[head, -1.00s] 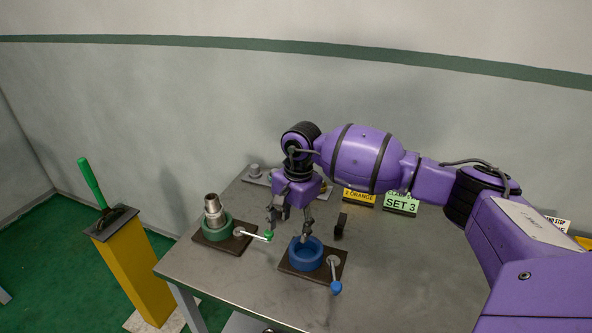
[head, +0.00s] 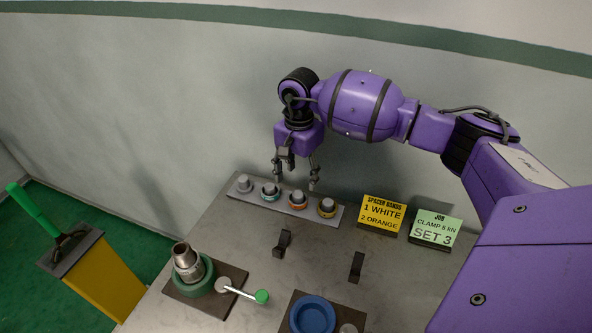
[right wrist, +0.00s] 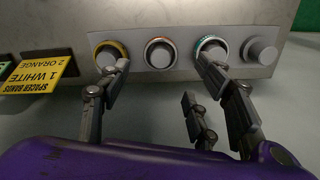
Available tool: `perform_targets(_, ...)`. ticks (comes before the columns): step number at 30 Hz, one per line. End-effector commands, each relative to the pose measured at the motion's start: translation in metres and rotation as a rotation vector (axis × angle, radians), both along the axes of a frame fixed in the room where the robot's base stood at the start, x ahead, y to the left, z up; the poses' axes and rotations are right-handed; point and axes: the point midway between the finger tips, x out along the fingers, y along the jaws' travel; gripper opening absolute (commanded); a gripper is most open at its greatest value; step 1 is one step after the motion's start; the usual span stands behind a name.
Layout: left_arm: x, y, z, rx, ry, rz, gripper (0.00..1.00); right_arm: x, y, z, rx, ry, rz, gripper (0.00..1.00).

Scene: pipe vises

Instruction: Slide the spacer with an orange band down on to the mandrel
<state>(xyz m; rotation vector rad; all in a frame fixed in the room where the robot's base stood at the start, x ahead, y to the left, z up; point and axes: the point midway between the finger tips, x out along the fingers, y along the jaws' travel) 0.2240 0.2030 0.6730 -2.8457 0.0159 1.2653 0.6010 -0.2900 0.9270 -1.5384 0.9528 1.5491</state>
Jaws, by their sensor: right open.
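The orange-banded spacer (head: 297,199) stands in a grey strip rack (head: 317,212) at the back of the table, between a teal-banded and a yellow-banded one. It also shows in the right wrist view (right wrist: 159,53). My right gripper (head: 296,178) is open and empty above the rack, fingers pointing down. In the right wrist view its fingers (right wrist: 164,68) spread to either side of the orange-banded spacer, apart from it. A stepped metal piece, apparently the mandrel (head: 187,259), stands upright in the green vise (head: 192,286). My left gripper is out of view.
The teal-banded spacer (head: 269,191), yellow-banded spacer (head: 327,207) and a plain grey peg (head: 243,183) share the rack. A blue vise (head: 312,315) is at the front. Two dark brackets (head: 283,243) stand mid-table. Yellow (head: 383,213) and green (head: 435,230) signs stand right.

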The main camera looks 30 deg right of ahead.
Motion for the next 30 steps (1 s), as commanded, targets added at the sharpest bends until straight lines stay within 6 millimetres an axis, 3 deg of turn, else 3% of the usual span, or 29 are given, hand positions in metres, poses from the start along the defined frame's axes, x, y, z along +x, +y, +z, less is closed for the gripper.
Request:
perform_targets(5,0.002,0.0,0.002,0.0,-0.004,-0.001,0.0,-0.001,0.001,-0.008,0.002,0.003,0.001,0.57)
perform_targets(13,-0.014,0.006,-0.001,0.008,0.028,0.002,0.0,-0.003,0.001,-0.037,0.001,0.002,0.0,0.57)
perform_targets(21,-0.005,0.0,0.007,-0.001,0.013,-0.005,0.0,-0.005,0.0,-0.074,0.002,0.001,-0.001,0.57)
perform_targets(30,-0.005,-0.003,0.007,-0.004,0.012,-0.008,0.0,-0.005,0.0,-0.079,0.001,0.0,0.0,0.56)
